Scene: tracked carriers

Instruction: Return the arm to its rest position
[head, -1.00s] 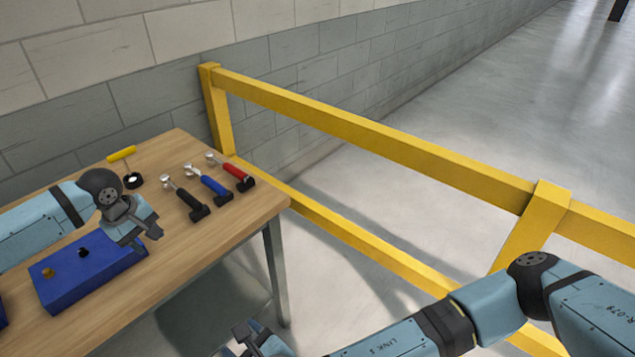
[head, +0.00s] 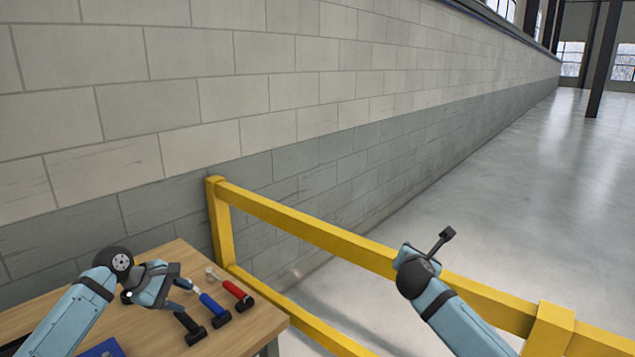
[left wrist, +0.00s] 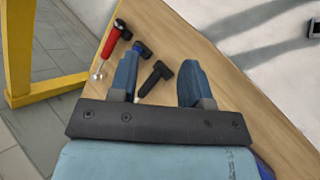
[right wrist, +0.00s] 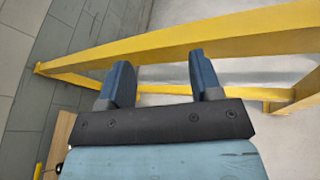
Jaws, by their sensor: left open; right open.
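My left gripper (head: 180,284) is above the table, near the tools, with open, empty jaws. It also shows in the left wrist view (left wrist: 158,68), with the two blue fingers well apart and the tabletop beyond them. My right gripper (head: 444,240) is raised in front of the yellow rail, right of the table. In the right wrist view (right wrist: 158,76) its fingers are apart with nothing between them, and the rail is beyond.
A red-handled tool (head: 238,293), a blue one (head: 214,307) and a black one (head: 191,328) lie on the wooden table (head: 262,322). A blue block (head: 103,349) is cut off at the bottom edge. A yellow rail (head: 310,228) runs beside a block wall. Open floor lies beyond.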

